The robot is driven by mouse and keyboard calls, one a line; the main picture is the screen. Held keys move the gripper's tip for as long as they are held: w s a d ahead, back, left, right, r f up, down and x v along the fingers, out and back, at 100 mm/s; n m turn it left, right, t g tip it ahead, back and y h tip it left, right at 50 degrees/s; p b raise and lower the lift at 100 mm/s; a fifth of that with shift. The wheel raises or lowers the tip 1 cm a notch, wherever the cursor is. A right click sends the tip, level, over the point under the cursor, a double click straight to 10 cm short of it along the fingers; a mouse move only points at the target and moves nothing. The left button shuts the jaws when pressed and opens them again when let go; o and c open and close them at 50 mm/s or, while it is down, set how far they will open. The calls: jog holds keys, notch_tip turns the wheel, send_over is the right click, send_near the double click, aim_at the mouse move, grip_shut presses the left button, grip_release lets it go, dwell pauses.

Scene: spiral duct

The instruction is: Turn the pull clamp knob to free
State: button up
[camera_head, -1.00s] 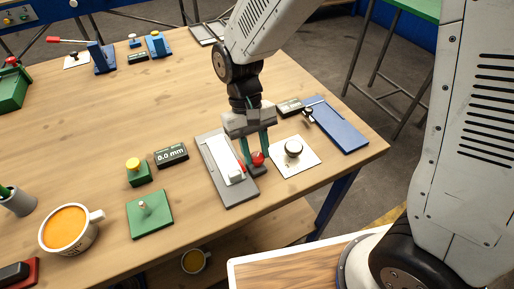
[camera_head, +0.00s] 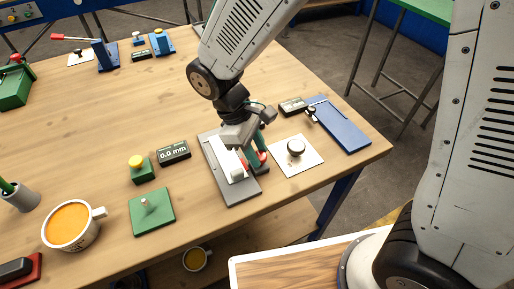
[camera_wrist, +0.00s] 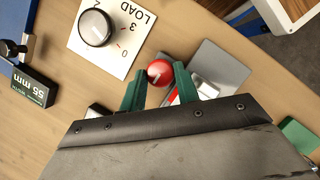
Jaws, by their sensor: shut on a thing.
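The red ball-like knob (camera_wrist: 160,72) with a white mark on top sits between the green fingertips of my gripper (camera_wrist: 158,82) in the wrist view. My gripper (camera_head: 256,163) is shut on this red knob, which is partly hidden behind the fingers in the head view. A small white block (camera_head: 237,175) stands at the strip's near end. The knob's own markings cannot be made out.
A 0.0 mm display (camera_head: 174,152), yellow button (camera_head: 136,161), green plate (camera_head: 152,211) and mug (camera_head: 70,226) stand to the left.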

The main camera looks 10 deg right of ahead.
jog(key=shift+n, duration=0.3)
jog(key=o, duration=1)
jog(key=shift+c, duration=0.2)
jog(key=v, duration=0.7)
jog(key=shift+a+r, duration=0.15)
jog(key=shift+r, duration=0.2)
jog(key=shift+w, duration=0.1)
jog(key=shift+s+d+m, duration=0.8)
jog(key=shift+s+d, duration=0.1)
jog(key=shift+s, duration=0.25)
jog(key=s+d+r+m+t+y, duration=0.1)
jog(key=s+d+r+m, duration=0.4)
jog(key=d, duration=0.5)
jog(key=s+d+r+m+t+y, duration=0.2)
jog(key=s+d+r+m, duration=0.3)
jog(key=d, duration=0.5)
jog(key=shift+s+r+m+t+y, duration=0.15)
jog(key=shift+s+m+t+y, duration=0.2)
jog(key=shift+s, duration=0.4)
